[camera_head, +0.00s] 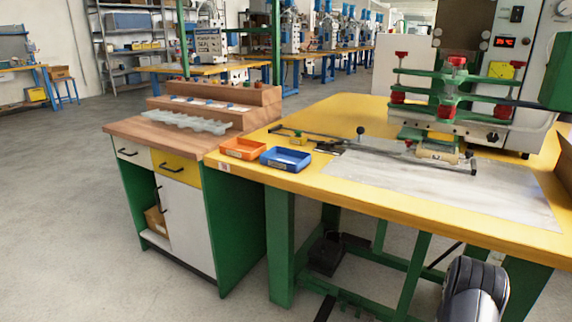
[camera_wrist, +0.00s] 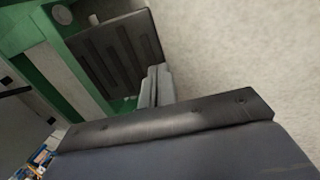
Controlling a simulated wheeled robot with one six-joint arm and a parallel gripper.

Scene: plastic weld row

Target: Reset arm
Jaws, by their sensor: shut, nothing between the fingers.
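My gripper (camera_wrist: 156,84) shows in the wrist view as two grey fingers close together, with nothing visible between them. A dark bar with small bolts and a broad grey body fill the lower part of that view. In the head view, a rounded grey and black part of my arm shows at the lower right, low in front of the yellow workbench (camera_head: 312,182). I cannot make out the fingertips there. The wrist view looks towards pale floor (camera_wrist: 245,50), a green frame (camera_wrist: 80,85) and a dark ribbed panel (camera_wrist: 118,50) beyond the fingers.
The bench holds an orange tray (camera_head: 243,149), a blue tray (camera_head: 286,158), and a green and white machine (camera_head: 456,105). A wooden-topped cabinet (camera_head: 185,215) adjoins its left end. A dark box (camera_head: 326,255) sits beneath the bench. The grey floor (camera_head: 70,220) at left is clear.

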